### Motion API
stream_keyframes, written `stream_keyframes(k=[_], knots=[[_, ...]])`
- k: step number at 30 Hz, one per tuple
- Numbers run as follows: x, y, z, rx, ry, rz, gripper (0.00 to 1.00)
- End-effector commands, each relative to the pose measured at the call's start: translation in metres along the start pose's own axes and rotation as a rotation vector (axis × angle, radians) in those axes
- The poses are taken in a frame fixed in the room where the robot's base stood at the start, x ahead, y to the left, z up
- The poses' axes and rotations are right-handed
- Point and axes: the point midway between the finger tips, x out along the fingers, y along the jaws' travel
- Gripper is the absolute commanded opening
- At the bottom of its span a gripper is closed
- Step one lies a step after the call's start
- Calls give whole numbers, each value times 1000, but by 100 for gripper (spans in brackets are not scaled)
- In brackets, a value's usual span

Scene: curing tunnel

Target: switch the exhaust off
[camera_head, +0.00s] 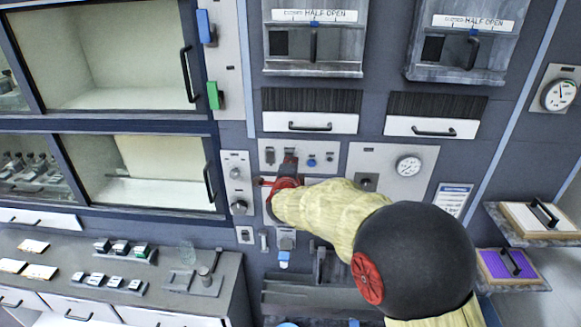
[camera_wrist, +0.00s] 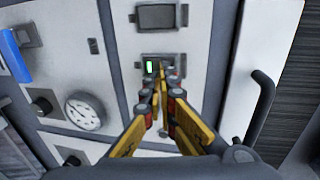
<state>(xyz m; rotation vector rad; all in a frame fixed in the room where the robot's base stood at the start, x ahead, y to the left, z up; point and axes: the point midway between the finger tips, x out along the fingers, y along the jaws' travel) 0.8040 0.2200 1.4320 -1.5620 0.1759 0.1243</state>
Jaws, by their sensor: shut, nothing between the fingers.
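In the wrist view a small dark switch plate (camera_wrist: 150,68) with a green-lit part sits on a pale wall panel. No label on it can be read, so I cannot tell whether it is the exhaust switch. My gripper (camera_wrist: 157,76) is shut and empty, its yellow fingers together right at the plate. The fingertips hide the right part of the plate, and I cannot tell whether they touch it. In the head view my gripper (camera_head: 288,164) is at the upper control panel (camera_head: 300,147), partly hidden by my arm.
A dark framed rectangle (camera_wrist: 157,16) lies beyond the switch plate. A round gauge (camera_wrist: 83,110) and a blue handle (camera_wrist: 16,56) are at left; a black bar handle (camera_wrist: 263,105) stands out at right. Drawers (camera_head: 310,122) sit above the panel. A cluttered counter (camera_head: 215,265) is at lower left.

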Motion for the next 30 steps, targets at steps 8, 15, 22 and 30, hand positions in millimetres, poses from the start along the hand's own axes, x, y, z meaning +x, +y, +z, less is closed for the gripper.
stream_keyframes(k=[8, 15, 22, 30], knots=[[3, 0, 0, 0, 0, 1, 0], [3, -2, 0, 0, 1, 14, 0], [7, -11, -1, -1, 4, 78, 0], [12, -12, -1, 1, 2, 139, 0]])
